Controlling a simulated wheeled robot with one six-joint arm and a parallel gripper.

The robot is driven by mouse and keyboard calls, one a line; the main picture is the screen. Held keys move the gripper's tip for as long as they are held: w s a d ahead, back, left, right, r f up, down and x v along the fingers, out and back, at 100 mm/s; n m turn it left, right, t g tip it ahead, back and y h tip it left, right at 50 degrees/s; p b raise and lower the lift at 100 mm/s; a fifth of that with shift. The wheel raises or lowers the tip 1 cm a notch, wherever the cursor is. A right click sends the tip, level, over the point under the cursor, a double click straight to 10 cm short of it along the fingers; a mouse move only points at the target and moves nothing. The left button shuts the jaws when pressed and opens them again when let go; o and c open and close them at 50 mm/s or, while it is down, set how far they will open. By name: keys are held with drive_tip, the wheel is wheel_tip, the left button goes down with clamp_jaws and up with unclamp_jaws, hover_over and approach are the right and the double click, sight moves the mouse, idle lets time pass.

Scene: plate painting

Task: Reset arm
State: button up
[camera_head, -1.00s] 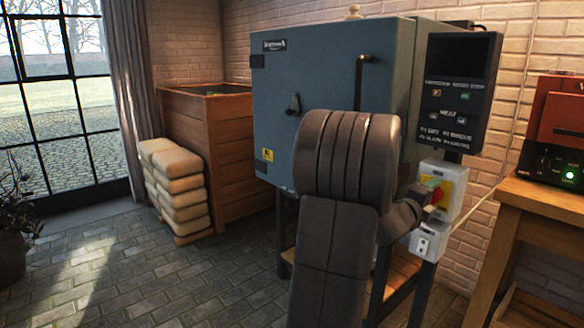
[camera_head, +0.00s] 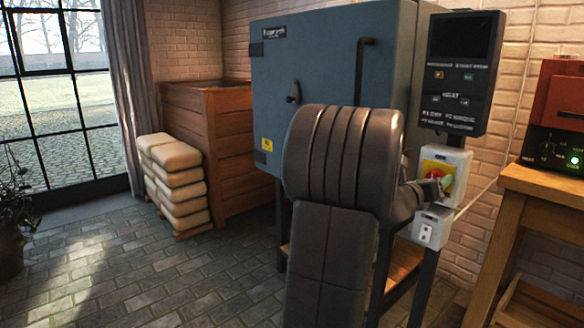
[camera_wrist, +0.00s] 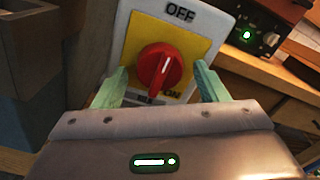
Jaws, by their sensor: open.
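In the wrist view, a red rotary knob (camera_wrist: 161,70) sits on a yellow plate on a white switch box (camera_wrist: 205,17), with OFF above and ON below right. My gripper (camera_wrist: 161,76) is open, its two pale green fingers on either side of the knob. In the head view, the switch box (camera_head: 459,160) is mounted at the right of a blue-grey kiln (camera_head: 325,70). My arm covers the kiln's lower middle and ends at the switch, where the gripper is small and partly hidden.
A dark control panel (camera_head: 462,65) is above the switch box, and a white socket box (camera_head: 432,229) is below. A wooden table (camera_head: 545,187) with a red and black device (camera_head: 560,110) stands at the right. Stacked sacks (camera_head: 178,185) and a wooden crate (camera_head: 215,150) stand left.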

drive_tip(key=m, duration=0.5)
drive_tip(key=shift+b, duration=0.3)
drive_tip(key=shift+a+f, duration=0.1)
